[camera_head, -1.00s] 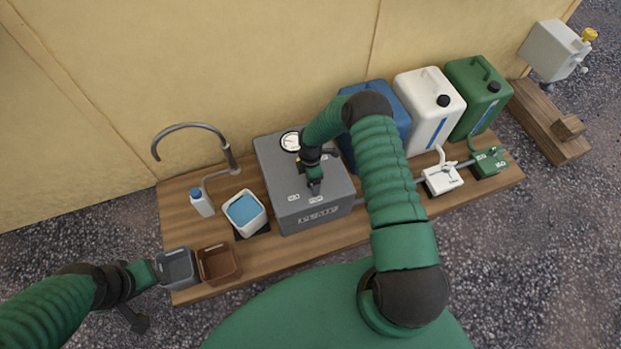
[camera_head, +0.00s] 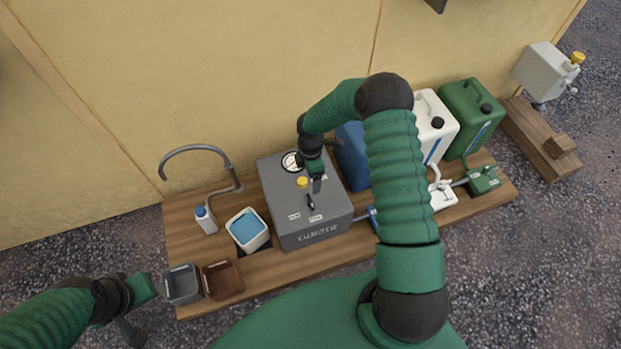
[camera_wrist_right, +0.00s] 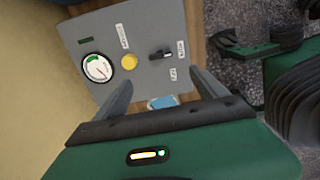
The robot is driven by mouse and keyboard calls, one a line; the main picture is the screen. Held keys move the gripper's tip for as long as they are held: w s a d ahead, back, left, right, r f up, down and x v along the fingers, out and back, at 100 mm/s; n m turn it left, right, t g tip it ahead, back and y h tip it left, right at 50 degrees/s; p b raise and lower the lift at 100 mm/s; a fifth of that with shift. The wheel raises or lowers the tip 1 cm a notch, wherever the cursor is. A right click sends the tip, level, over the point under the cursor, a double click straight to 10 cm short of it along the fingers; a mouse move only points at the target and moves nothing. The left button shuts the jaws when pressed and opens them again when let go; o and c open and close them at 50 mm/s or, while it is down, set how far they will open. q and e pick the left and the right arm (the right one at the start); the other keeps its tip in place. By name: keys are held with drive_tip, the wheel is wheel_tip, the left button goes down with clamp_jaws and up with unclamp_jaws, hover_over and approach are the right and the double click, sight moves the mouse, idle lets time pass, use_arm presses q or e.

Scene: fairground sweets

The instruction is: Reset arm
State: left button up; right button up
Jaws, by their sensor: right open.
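My right gripper (camera_head: 316,183) is above the grey control box (camera_head: 316,224) in the head view. In the right wrist view its two fingers (camera_wrist_right: 161,92) are spread with nothing between them. The box top carries a round gauge (camera_wrist_right: 97,68), a yellow button (camera_wrist_right: 129,62) and a black switch (camera_wrist_right: 161,54) with small labels. My left gripper (camera_head: 146,288) is at the lower left, beside the grey bin (camera_head: 182,298). Its fingers are too unclear to tell their state.
On the wooden board (camera_head: 300,256) stand a brown bin (camera_head: 223,293), a white tub with blue contents (camera_head: 262,238), a small bottle (camera_head: 206,220) and a tap (camera_head: 238,187). Blue (camera_head: 351,158), white (camera_head: 425,108) and green (camera_head: 470,105) canisters stand at the right, near the wall.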

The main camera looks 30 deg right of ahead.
drive_tip(key=shift+r, duration=0.1)
idle(0.3)
drive_tip(key=s+a+r+m+t+p, duration=0.1)
drive_tip(key=s+a+r+m, duration=0.6)
drive_tip(key=r, duration=0.4)
drive_tip(key=s+a+r+m+t, duration=0.2)
drive_tip(key=s+a+r+m, duration=0.3)
drive_tip(key=s+r+m, duration=0.45)
wheel_tip(320, 180, up, 21)
drive_tip(key=n+p, duration=0.1)
drive_tip(key=p, duration=1.9)
drive_tip(key=shift+r+p, duration=0.15)
drive_tip(key=shift+p, duration=0.25)
drive_tip(key=shift+w, duration=0.15)
